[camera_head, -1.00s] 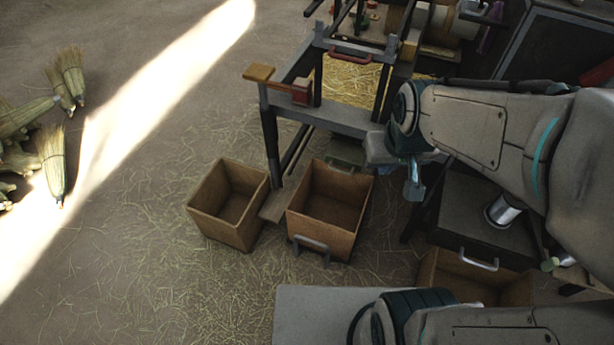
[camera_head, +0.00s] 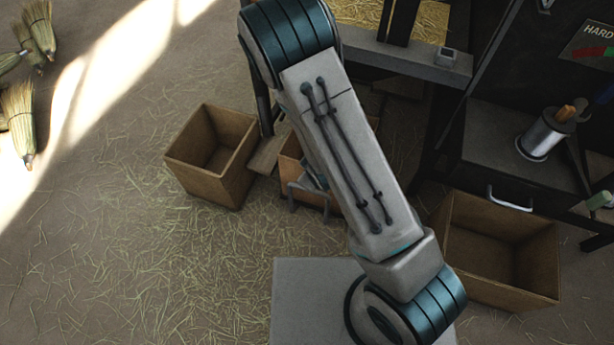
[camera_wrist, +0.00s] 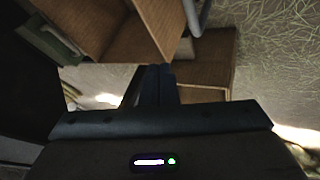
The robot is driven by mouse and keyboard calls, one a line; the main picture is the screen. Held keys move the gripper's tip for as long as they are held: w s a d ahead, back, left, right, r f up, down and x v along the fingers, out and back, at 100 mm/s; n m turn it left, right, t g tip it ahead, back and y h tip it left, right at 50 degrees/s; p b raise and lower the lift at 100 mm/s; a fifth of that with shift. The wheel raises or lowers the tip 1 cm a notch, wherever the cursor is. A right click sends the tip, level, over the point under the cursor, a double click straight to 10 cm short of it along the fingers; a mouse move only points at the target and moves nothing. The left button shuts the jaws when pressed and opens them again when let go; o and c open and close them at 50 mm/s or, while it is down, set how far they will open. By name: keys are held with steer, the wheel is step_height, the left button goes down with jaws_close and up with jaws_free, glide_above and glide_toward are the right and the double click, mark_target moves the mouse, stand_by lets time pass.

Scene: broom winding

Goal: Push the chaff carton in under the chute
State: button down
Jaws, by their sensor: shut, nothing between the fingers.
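Three open brown cartons stand on the floor near the frame: a left carton (camera_head: 207,182), a middle carton with a grey handle (camera_head: 290,150) and a right carton (camera_head: 500,292) below a drawer. No label shows which is the chaff carton. My arm covers much of the middle carton, which is beside the frame's legs. My gripper (camera_wrist: 160,72) is shut and empty; in the head view it is mostly hidden behind my arm, around the middle carton. The wrist view shows the middle carton (camera_wrist: 105,30) above the fingertips and what looks like the left carton (camera_wrist: 205,85) beside them.
A flat board (camera_head: 266,156) lies between the left and middle cartons. The metal frame (camera_head: 400,62) with straw on it stands behind. A dark drawer cabinet (camera_head: 500,150) is at right. Brooms (camera_head: 20,120) lie far left. The straw-strewn floor (camera_head: 150,260) at front left is clear.

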steer(key=w+f+b, duration=0.2)
steer(key=w+f, duration=0.2)
steer(key=f, duration=0.2)
steer(key=w+a+f+n+b, duration=0.1)
steer(key=w+f+b, duration=0.1)
steer(key=w+f, duration=0.2)
step_height(320, 180, down, 3)
steer(key=shift+w+a+n+y+b, duration=0.25)
steer(key=shift+n+y+b, duration=0.05)
steer(key=shift+b, duration=0.1)
steer(key=shift+w, duration=0.15)
